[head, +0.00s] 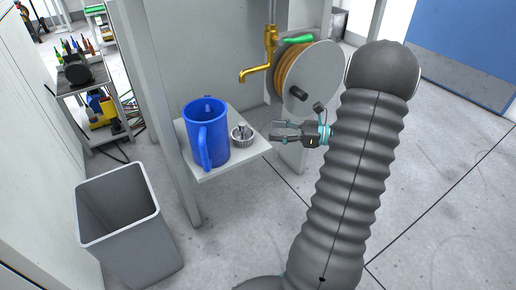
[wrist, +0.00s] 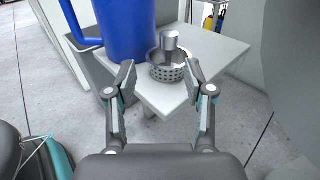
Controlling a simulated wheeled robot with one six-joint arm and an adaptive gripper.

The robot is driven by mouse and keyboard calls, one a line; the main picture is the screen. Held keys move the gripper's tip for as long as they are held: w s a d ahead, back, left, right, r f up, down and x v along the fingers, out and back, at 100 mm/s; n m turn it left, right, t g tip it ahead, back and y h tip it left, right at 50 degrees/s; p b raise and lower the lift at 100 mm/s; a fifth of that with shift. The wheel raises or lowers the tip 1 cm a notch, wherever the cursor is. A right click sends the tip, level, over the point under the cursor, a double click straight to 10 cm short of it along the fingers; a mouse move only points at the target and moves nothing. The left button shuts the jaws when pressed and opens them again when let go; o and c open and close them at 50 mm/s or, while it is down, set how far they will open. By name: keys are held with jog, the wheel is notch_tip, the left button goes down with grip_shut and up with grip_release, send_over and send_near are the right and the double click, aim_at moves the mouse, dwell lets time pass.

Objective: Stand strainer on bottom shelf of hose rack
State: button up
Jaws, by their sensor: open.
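The strainer (head: 242,136) is a small grey perforated basket standing upright on the bottom shelf (head: 215,176) of the hose rack, just right of the blue jug (head: 206,128). In the wrist view the strainer (wrist: 172,66) shows its holes, and a grey cylindrical part rises from its middle. My gripper (head: 274,132) is open and level, to the right of the strainer. In the wrist view my gripper's fingers (wrist: 166,80) are spread, with the strainer beyond and between the tips. I see no finger touching it.
The blue jug (wrist: 125,28) stands close to the strainer's left. A brass tap (head: 258,66) hangs above the shelf, with a hose reel (head: 312,78) to the right. A grey bin (head: 130,225) stands on the floor at left. A tool cart (head: 92,88) is farther back.

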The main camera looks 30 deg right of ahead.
jog(key=s+a+r+n+g+h, duration=0.1)
jog(key=s+a+r+n+g, duration=0.1)
jog(key=a+n+g, duration=0.3)
jog(key=s+a+r+n+g+h, duration=0.1)
jog(key=s+a+n, duration=0.15)
jog(key=a, duration=0.55)
jog(key=s+a+r+n+g+h, duration=0.1)
jog(key=s+a+r+n+g, duration=0.1)
jog(key=s+a+n+g, duration=0.3)
jog(key=s+a+r+n+t+h, duration=0.4)
jog(key=s+n+h, duration=0.6)
jog(key=n, duration=0.3)
jog(key=shift+s+a+r+t, duration=0.15)
jog(key=shift+s+a+t, duration=0.3)
jog(key=shift+a, duration=0.5)
jog(key=shift+w, duration=0.1)
notch_tip(320, 180, up, 6)
jog(key=p, duration=0.5)
jog(key=shift+f, duration=0.25)
